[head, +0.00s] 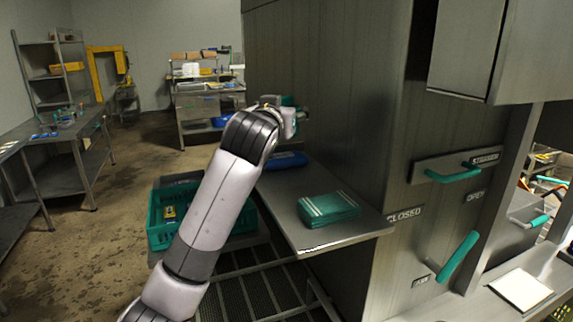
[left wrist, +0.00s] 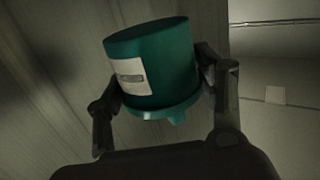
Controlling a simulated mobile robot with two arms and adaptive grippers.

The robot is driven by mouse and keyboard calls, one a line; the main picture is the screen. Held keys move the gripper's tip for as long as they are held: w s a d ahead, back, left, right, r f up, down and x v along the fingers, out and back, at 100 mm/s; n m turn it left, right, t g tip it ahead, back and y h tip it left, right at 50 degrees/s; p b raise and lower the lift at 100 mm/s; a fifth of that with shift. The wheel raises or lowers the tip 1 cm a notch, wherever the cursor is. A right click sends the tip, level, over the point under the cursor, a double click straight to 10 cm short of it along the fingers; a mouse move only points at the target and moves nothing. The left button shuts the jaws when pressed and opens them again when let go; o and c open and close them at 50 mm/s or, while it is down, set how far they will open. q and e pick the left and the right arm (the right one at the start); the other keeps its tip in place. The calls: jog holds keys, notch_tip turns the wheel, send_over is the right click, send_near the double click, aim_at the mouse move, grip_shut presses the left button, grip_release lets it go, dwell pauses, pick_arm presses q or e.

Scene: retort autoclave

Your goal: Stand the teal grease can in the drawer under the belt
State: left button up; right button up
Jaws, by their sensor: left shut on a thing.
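The teal grease can (left wrist: 178,68) has a pale label on its side. In the left wrist view it sits between the two dark fingers of my left gripper (left wrist: 160,82), which is shut on it, and it looks slightly tilted there. In the head view my left arm reaches forward and its gripper (head: 297,112) is beside the tall steel cabinet, above the steel shelf. Only a small teal part of the can (head: 288,100) shows there, the rest hidden by my arm. I cannot make out a belt or its drawer. My right gripper is not in view.
A steel shelf (head: 345,234) holds a folded teal stack (head: 328,208) and a blue item (head: 288,160). A teal crate (head: 157,236) stands left of it, partly behind my arm. The steel cabinet (head: 330,100) with teal handles closes off the right. Floor at left is open.

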pick_arm(q)
notch_tip(320, 180, down, 12)
jog(key=shift+r+p, duration=0.1)
jog(key=shift+p, duration=0.75)
jog(key=shift+f, duration=0.2)
jog(key=o, duration=1.3)
jog(key=shift+f, duration=0.15)
jog(key=o, duration=0.5)
jog(key=shift+c, duration=0.2)
jog(key=shift+s, duration=0.2)
